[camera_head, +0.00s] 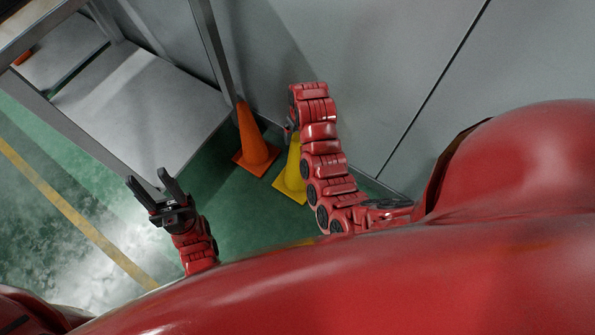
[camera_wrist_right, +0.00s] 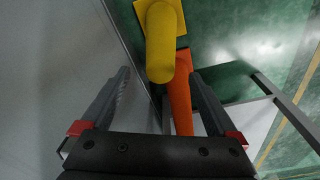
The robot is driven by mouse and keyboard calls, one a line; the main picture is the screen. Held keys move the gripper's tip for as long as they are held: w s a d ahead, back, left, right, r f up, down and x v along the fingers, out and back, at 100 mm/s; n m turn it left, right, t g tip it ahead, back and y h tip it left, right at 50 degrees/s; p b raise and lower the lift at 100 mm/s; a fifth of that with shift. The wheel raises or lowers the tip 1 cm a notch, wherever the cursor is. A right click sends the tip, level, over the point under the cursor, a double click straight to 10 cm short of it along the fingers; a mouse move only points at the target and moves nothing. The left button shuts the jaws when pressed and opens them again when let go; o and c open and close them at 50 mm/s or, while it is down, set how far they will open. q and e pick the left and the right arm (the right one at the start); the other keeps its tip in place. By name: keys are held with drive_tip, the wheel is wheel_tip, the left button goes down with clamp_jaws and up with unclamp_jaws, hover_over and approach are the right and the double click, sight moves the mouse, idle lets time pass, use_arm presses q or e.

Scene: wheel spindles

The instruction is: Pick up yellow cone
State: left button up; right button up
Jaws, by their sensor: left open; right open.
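The yellow cone (camera_head: 292,177) stands on the green floor near the grey wall, partly hidden behind my right arm in the head view. In the right wrist view the yellow cone (camera_wrist_right: 161,45) shows between and beyond the open fingers of my right gripper (camera_wrist_right: 158,92), its rounded top towards the gripper and its square base farther off. The fingers do not appear to touch it. In the head view my right gripper is hidden behind its own arm. My left gripper (camera_head: 155,186) is open and empty, to the left of the cone and away from it.
An orange cone (camera_head: 251,140) stands just left of the yellow cone and also shows in the right wrist view (camera_wrist_right: 181,98). A metal shelf frame (camera_head: 215,60) stands left of the cones. The grey wall (camera_head: 375,70) is close behind. Green floor lies open in front.

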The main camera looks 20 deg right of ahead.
drive_tip(key=f, duration=0.3)
drive_tip(key=f+b, duration=0.1)
drive_tip(key=f, duration=0.1)
drive_tip(key=shift+w+a, duration=0.15)
drive_tip(key=shift+w, duration=0.2)
clamp_jaws()
